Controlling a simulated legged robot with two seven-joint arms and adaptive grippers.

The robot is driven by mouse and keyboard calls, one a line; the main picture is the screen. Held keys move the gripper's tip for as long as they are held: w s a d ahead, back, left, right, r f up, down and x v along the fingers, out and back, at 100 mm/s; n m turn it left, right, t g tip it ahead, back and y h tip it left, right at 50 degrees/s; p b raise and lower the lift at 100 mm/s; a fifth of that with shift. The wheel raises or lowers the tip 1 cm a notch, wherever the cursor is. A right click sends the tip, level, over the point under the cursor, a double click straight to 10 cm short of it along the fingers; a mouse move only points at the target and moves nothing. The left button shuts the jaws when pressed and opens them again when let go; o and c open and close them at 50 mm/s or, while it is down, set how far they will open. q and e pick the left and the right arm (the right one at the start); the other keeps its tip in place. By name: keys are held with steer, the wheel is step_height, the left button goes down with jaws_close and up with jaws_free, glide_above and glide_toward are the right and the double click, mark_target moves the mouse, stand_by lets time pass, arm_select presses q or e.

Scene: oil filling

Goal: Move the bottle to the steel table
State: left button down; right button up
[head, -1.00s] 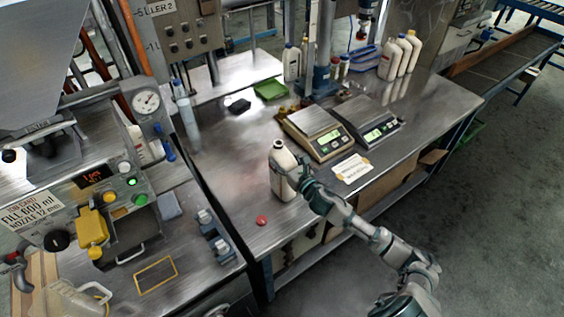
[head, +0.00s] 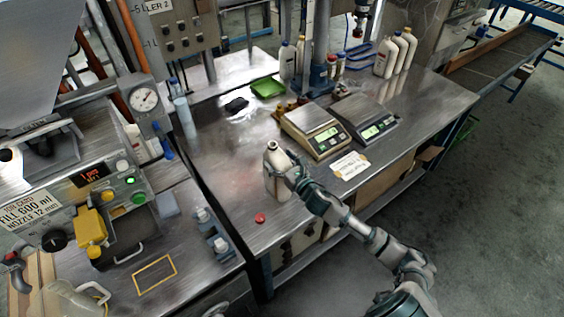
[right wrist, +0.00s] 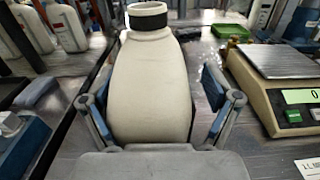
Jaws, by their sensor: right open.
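The white bottle (head: 275,168), with an open dark-ringed neck, stands upright near the front left edge of the steel table (head: 215,160). My right gripper (head: 293,177) is at its near right side. In the right wrist view the bottle (right wrist: 150,85) fills the space between the two open fingers (right wrist: 152,115), one on either side of it, with small gaps. A red cap (head: 260,218) lies on the table in front of the bottle. My left gripper is not in view.
Two scales (head: 312,130) (head: 364,119) stand right of the bottle, with a paper label (head: 350,165) before them. Several white bottles (head: 393,54) and a green tray (head: 268,88) are farther back. The filling machine (head: 115,190) is at left, across a narrow gap.

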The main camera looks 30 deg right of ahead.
steer(key=shift+s+a+r, duration=0.1)
steer(key=shift+s, duration=0.05)
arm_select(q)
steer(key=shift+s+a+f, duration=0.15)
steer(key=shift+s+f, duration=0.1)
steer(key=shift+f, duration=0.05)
arm_select(e)
steer(key=s, duration=1.1)
steer(key=shift+s+d, duration=0.35)
steer(key=shift+d, duration=0.05)
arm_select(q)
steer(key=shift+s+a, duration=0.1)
arm_select(e)
steer(key=shift+r, duration=0.1)
